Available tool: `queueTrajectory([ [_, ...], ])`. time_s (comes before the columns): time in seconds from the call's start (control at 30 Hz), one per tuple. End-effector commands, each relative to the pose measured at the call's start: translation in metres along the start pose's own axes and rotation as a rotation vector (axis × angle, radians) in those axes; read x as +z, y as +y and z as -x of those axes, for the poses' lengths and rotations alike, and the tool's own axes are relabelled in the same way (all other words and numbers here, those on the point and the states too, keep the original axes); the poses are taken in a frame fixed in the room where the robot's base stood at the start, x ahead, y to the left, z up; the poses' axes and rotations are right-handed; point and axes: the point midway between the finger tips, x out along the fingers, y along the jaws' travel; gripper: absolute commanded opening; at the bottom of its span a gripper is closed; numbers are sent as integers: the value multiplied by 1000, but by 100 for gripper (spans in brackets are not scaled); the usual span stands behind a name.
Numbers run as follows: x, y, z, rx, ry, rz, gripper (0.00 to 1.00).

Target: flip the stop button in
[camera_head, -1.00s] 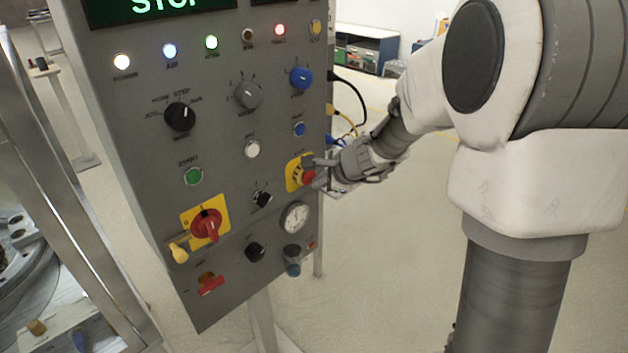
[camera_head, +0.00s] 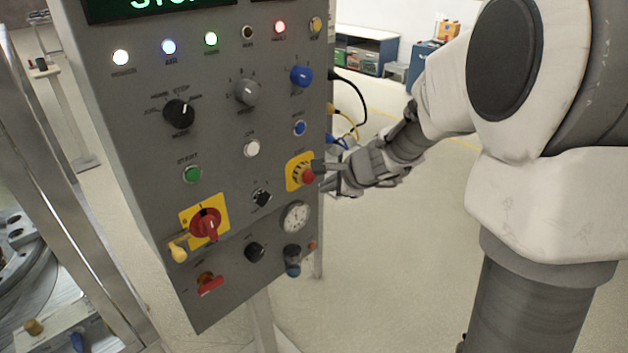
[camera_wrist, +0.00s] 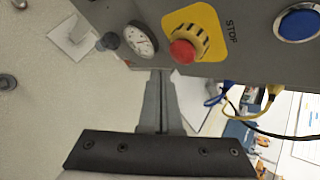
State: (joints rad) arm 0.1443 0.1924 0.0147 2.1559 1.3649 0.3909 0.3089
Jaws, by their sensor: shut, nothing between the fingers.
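The stop button has a red mushroom cap (camera_head: 308,176) on a yellow plate (camera_head: 294,172), on the right side of the grey control panel (camera_head: 130,130). In the wrist view the red cap (camera_wrist: 183,52) stands out from the yellow plate (camera_wrist: 207,22), beside the printed word STOP. My gripper (camera_head: 322,172) is just right of the cap in the head view. In the wrist view my gripper (camera_wrist: 160,74) has its two fingers together, empty, with the tips below and left of the cap. A small gap shows between tips and cap there; contact is hard to judge.
A round gauge (camera_head: 295,217) sits below the stop button and a blue button (camera_head: 299,128) above it. A red rotary switch (camera_head: 205,224) is at lower left. Yellow and blue cables (camera_head: 345,122) hang off the panel's right edge.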

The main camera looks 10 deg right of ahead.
Motion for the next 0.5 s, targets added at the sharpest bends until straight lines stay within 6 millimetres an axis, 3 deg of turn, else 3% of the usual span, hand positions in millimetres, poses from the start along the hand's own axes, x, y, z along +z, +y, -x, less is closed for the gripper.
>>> queueTrajectory([
  [0.5, -23, 22, 30, -1, 1, 0, 0],
])
